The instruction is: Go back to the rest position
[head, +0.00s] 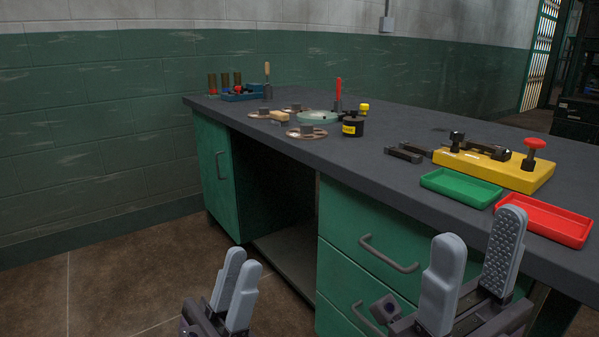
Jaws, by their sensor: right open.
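My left gripper (243,258) is low in the head view, left of centre, over the floor in front of the bench. Its two grey fingers point up and overlap in the view, so the gap between them is unclear. I see nothing held in it. My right gripper (477,228) is at the lower right, in front of the bench's drawers and front edge. Its two grey fingers are spread apart with nothing between them, and a ribbed pad shows on the right finger. It overlaps the red tray in the view.
The green bench (400,165) has a dark top. A green tray (460,188), a red tray (545,222) and a yellow fixture (495,170) stand near the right grippers' side. Metal discs (307,132), a black pot (353,127) and tools stand farther back. Drawer handles (388,255) stick out. The floor at left is clear.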

